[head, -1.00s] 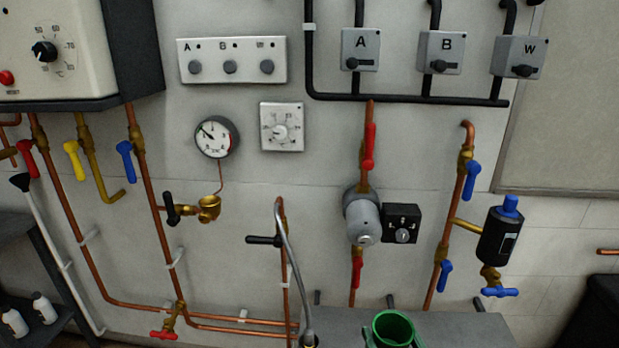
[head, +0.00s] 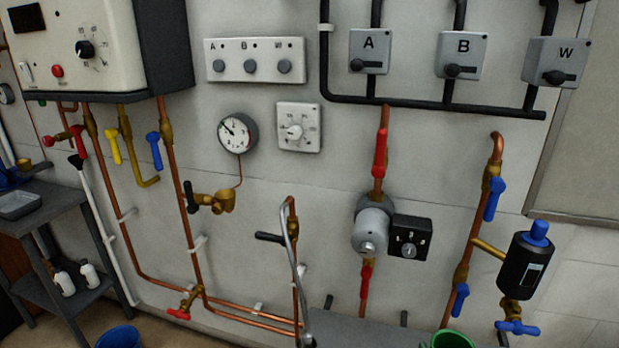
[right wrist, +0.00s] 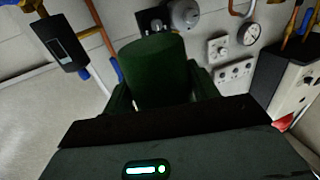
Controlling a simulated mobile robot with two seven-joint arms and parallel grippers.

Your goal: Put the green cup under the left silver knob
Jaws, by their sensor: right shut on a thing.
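The green cup (head: 453,341) shows at the bottom edge of the head view, right of centre, mostly cut off. In the right wrist view the dark green cup (right wrist: 152,70) stands between the two fingers of my right gripper (right wrist: 158,88), which is shut on it. A white panel holds three silver-grey round knobs in a row; the left knob (head: 219,66) is marked A. Another silver knob (head: 294,132) sits on a square plate below, and one (head: 408,251) on a black box beside the pump. My left gripper is not in view.
Copper pipes with red, blue and yellow valve levers run down the wall. A grey surface (head: 350,330) lies below the pump (head: 371,226). A black cylinder (head: 524,265) stands out at the right. A dark shelf (head: 50,210) and blue bucket (head: 119,337) are at the left.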

